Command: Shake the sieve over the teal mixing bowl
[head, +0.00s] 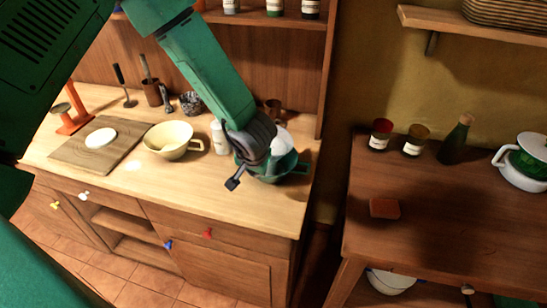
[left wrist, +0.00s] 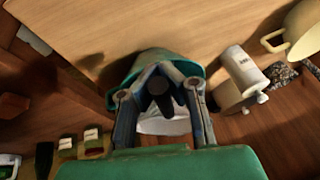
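The teal mixing bowl (head: 286,167) stands near the right end of the light wooden counter. My left gripper (head: 250,160) is low over it and hides much of it. In the left wrist view the fingers (left wrist: 160,72) close together on a dark handle, with the teal bowl (left wrist: 150,56) behind them. A pale round part (head: 282,140), which looks like the sieve's basket, shows just beyond the gripper and also in the left wrist view (left wrist: 163,126). The sieve is largely covered by the gripper. My right gripper is not in view.
A cream bowl (head: 172,141) and a white bottle (head: 219,137) stand left of the teal bowl. A board (head: 72,152) with a white disc lies further left. A darker table on the right holds jars, a green bottle (head: 457,140) and a white pot (head: 520,172). A gap separates the two surfaces.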

